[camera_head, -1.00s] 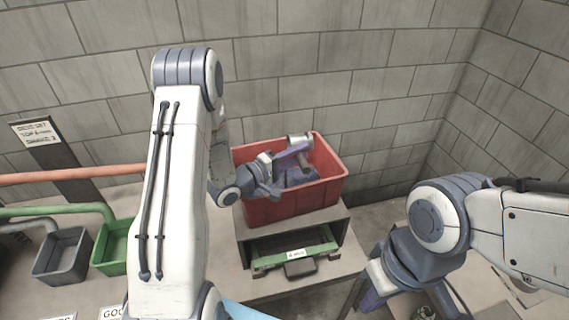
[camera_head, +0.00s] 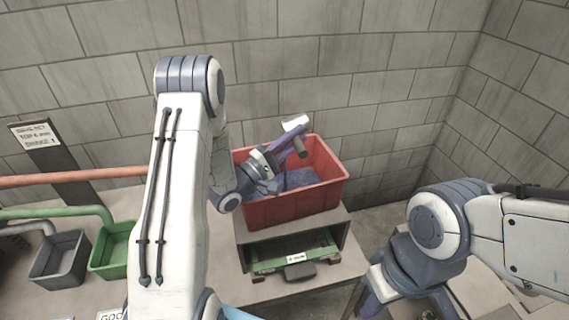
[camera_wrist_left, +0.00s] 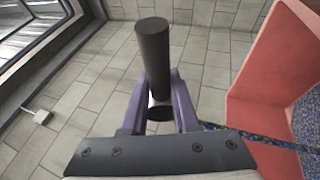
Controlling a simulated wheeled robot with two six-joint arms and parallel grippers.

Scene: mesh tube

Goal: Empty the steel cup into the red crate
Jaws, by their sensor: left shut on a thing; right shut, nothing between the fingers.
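My left gripper (camera_head: 282,153) is shut on the dark handle (camera_wrist_left: 153,60) of the steel cup (camera_head: 296,122) and holds it above the red crate (camera_head: 290,210). The cup looks tilted, and its pale end is up at the back of the crate. Its mouth and contents cannot be made out. Blue speckled material (camera_head: 300,178) shows inside the crate. In the left wrist view, a blue speckled band (camera_wrist_left: 255,139) runs from near the fingers across the crate; I cannot tell whether it is falling material. My right gripper (camera_head: 372,298) is shut and empty at lower right, partly hidden by its arm.
The crate stands on a grey stand (camera_head: 350,262) with a green drawer (camera_head: 280,262) beneath it. A grey bin (camera_head: 60,258) and a green bin (camera_head: 112,250) stand at left under pipes. A block wall is close behind the crate.

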